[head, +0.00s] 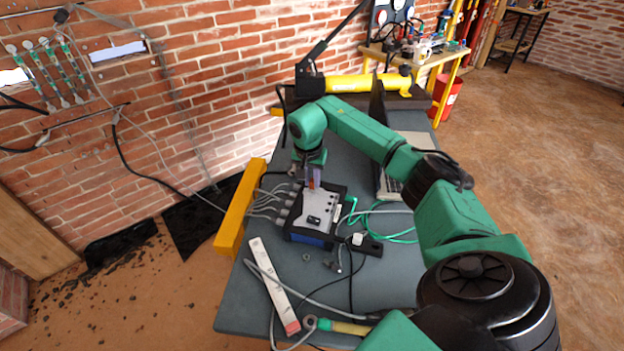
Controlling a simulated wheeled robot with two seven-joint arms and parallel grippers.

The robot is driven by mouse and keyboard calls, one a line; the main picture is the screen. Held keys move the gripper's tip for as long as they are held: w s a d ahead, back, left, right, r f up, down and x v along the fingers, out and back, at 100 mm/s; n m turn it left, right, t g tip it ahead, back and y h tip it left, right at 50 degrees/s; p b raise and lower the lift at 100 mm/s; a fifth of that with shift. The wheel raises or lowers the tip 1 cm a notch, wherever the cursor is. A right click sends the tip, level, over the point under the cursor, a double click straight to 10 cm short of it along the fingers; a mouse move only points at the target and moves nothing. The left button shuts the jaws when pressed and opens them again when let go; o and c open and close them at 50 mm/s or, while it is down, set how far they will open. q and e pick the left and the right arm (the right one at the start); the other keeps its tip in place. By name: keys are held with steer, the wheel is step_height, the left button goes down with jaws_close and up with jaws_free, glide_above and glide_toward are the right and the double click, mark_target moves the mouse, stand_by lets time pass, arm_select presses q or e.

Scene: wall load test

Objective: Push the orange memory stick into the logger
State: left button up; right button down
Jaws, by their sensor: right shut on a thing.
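The logger (317,215) is a grey and black box with a blue front edge, lying on the dark grey table top. Several grey cables run into its left side. My right gripper (311,183) points down over the logger's far part, with its fingers close together. A small orange piece, the memory stick (311,184), shows between the fingertips, just above or at the logger's top. I cannot tell whether it touches the logger or sits in a slot. My left gripper is out of the picture.
A laptop (390,180) stands right of the logger, partly behind my right arm. A yellow hand pump (365,83) lies at the table's back. A green cable (395,237), a black plug strip (366,245) and a white ruler-like bar (273,285) lie nearby. A yellow beam (240,209) borders the left.

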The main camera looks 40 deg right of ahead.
steer(key=shift+f, duration=0.55)
stand_by(0.8)
steer(key=c, duration=0.7)
jaws_free()
steer(key=c, duration=0.3)
steer(key=shift+c, duration=0.2)
steer(key=shift+r, duration=0.1)
step_height(320, 180, up, 7)
steer(key=p, duration=0.5)
